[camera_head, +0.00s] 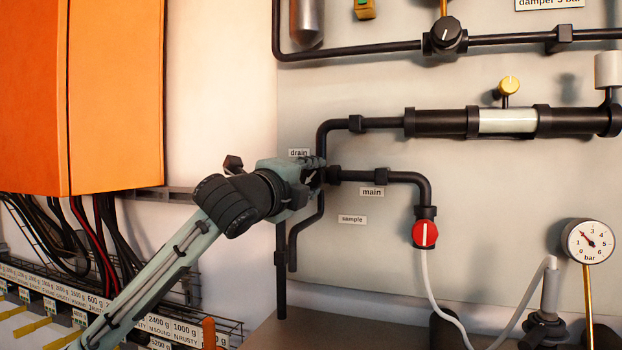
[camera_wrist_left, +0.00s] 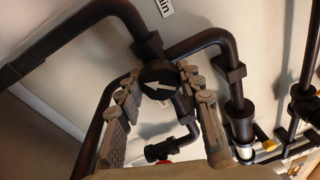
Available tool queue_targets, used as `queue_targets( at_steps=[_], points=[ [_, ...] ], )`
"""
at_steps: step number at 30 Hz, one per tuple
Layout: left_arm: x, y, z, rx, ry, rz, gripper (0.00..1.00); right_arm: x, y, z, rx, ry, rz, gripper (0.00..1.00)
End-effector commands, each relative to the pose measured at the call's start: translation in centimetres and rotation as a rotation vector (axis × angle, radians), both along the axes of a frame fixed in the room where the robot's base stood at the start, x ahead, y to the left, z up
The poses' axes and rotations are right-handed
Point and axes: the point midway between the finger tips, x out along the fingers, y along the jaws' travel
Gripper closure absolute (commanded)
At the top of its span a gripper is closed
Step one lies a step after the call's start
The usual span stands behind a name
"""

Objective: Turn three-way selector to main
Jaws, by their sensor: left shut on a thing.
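The three-way selector is a round black knob (camera_wrist_left: 159,82) with a white arrow, seen in the left wrist view where several black pipes meet. Its arrow points left and slightly up in that view. My left gripper (camera_head: 314,172) is at this pipe junction, with its two fingers on either side of the knob, shut on it. In the head view the gripper hides the knob. The main label (camera_head: 372,191) is right of the gripper, the drain label (camera_head: 299,153) just above it, and the sample label (camera_head: 352,219) below right. My right gripper is not in view.
A red valve knob (camera_head: 425,235) sits on the pipe to the right, with a pale hose below. A pressure gauge (camera_head: 590,241) stands further right. An orange cabinet (camera_head: 115,95) is upper left. Another black knob (camera_head: 446,33) is on the upper pipe.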

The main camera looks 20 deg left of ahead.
Motion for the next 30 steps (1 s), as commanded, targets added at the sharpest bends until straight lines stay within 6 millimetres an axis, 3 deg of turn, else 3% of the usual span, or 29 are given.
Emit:
queue_targets(
  at_steps=[30],
  points=[
    [-0.05,-0.1,0.21,-0.969,0.03,-0.002,0.93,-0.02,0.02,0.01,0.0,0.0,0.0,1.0]
  ],
)
